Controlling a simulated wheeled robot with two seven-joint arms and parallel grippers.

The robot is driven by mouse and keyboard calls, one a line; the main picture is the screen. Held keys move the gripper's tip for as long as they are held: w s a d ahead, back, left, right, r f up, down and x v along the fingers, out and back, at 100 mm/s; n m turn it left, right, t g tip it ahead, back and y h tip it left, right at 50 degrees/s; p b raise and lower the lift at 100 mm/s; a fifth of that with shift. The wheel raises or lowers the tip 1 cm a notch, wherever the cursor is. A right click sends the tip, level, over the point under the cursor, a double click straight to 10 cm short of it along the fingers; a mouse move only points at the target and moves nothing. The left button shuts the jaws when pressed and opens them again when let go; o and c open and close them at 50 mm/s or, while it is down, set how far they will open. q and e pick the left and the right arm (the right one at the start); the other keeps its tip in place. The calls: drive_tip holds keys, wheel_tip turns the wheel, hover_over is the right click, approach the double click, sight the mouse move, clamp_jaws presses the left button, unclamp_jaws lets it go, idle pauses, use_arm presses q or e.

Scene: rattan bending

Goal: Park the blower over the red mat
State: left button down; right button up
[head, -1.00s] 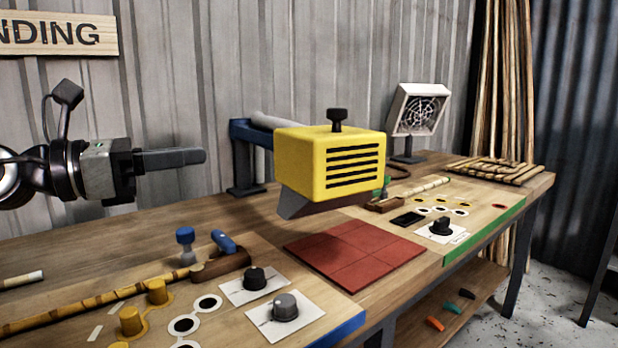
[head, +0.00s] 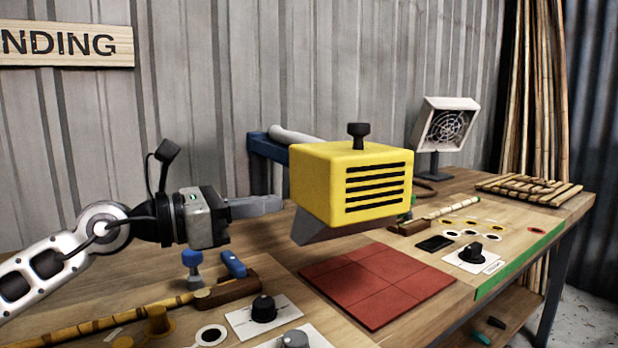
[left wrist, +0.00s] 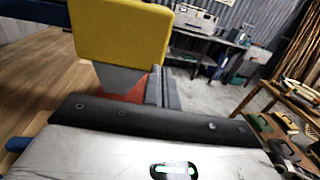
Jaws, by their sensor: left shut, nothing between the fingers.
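The yellow blower (head: 352,186) hangs on a blue arm (head: 270,150) from the back of the bench, with a black knob on top and a grey nozzle below. In the head view it sits above and behind the red mat (head: 378,284), which lies flat on the bench. My left gripper (head: 278,203) is shut and empty, its fingertips close to the blower's left side; I cannot tell whether they touch. The left wrist view shows the blower (left wrist: 120,35) just beyond the gripper, with a bit of red below it. My right gripper is out of view.
A bamboo pole (head: 100,322) in a brown clamp and knobs on white plates (head: 262,312) lie at the front left. A white fan (head: 444,128) stands at the back right. A bamboo rack (head: 528,190) lies near the right end.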

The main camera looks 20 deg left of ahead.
sight(327, 196)
use_arm(q)
drive_tip(key=p+x, duration=0.2)
drive_tip(key=x, duration=0.5)
drive_tip(key=shift+w+d+f, duration=0.1)
drive_tip(key=shift+w+d, duration=0.15)
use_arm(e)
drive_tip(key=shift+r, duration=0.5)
